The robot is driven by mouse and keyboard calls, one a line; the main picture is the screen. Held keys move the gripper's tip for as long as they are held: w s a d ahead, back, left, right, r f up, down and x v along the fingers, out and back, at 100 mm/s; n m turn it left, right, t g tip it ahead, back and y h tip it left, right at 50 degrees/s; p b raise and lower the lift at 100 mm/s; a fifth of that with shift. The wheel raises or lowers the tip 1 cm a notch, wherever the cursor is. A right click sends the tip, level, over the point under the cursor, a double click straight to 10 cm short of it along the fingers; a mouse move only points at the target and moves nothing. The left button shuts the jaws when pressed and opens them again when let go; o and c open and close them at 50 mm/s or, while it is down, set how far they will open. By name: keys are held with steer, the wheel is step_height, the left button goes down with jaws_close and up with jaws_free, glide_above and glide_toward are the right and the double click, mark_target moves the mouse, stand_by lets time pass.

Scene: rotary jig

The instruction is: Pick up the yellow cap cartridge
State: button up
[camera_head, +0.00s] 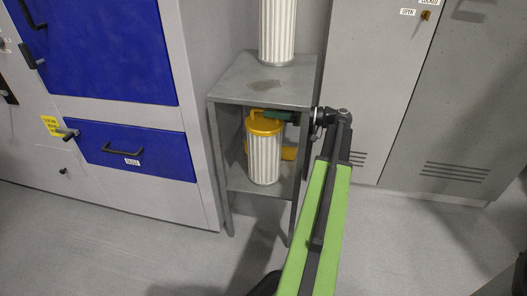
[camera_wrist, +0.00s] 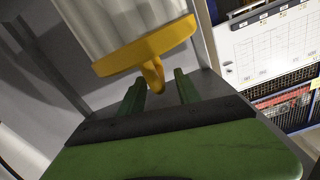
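The yellow cap cartridge is a white pleated cylinder (camera_head: 264,160) with a yellow cap (camera_head: 265,124) and a loop handle on top. It stands upright on the lower shelf of a small grey metal stand. In the wrist view its yellow cap (camera_wrist: 145,46) and handle (camera_wrist: 153,74) fill the upper middle. My gripper (camera_head: 279,116) reaches in from the right, under the stand's top, beside the handle. In the wrist view the two green fingers (camera_wrist: 161,80) are apart, with the handle's end between them. A gap shows on the right; contact on the left is unclear.
The grey stand (camera_head: 222,101) has legs and a top close around my gripper. Another white pleated cartridge (camera_head: 278,30) stands on its top. Blue-fronted cabinet (camera_head: 130,150) at left, grey lockers (camera_head: 385,80) at right.

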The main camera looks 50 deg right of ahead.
steer(key=x, duration=0.3)
steer(key=shift+f, duration=0.1)
jaws_close()
stand_by(1.2)
